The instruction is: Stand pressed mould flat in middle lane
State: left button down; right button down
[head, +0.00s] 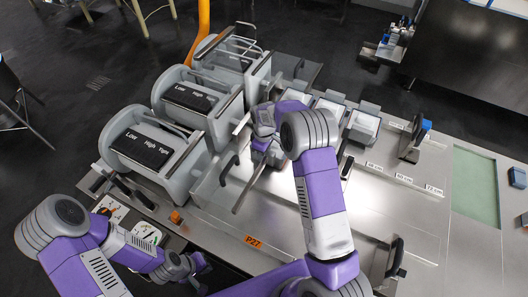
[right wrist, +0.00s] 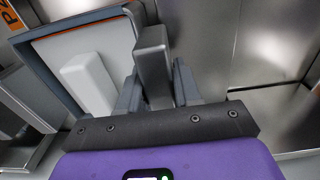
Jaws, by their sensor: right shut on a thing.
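My right gripper (right wrist: 157,92) is shut on the upright grey tab of a mould (right wrist: 45,75) in the right wrist view. This mould has a grey frame, a white face with a pale block on it, and an orange line along its top edge. It looks tilted in that view. In the head view my right arm reaches over the worktop to the presses and hides most of the mould. My left gripper (head: 200,264) is low at the front left, away from the moulds; its jaws are too small to read.
Several grey presses (head: 178,97) marked Low, High, Tight stand at the left. White-faced moulds (head: 363,122) stand in a row at the back. The steel worktop (head: 375,205) is largely clear, with dark upright handles on it. A green mat (head: 476,185) lies at the right.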

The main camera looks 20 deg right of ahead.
jog(key=shift+w+r, duration=0.1)
jog(key=shift+r, duration=0.05)
jog(key=c, duration=0.9)
grip_release()
jog(key=shift+o, duration=1)
jog(key=shift+s, duration=0.25)
notch_tip(320, 180, up, 8)
jog(key=shift+w+f+p, duration=0.1)
jog(key=shift+p, duration=0.95)
notch_tip(320, 180, up, 10)
jog(key=p, duration=0.7)
jog(key=shift+f+p, duration=0.15)
jog(key=shift+p, duration=0.15)
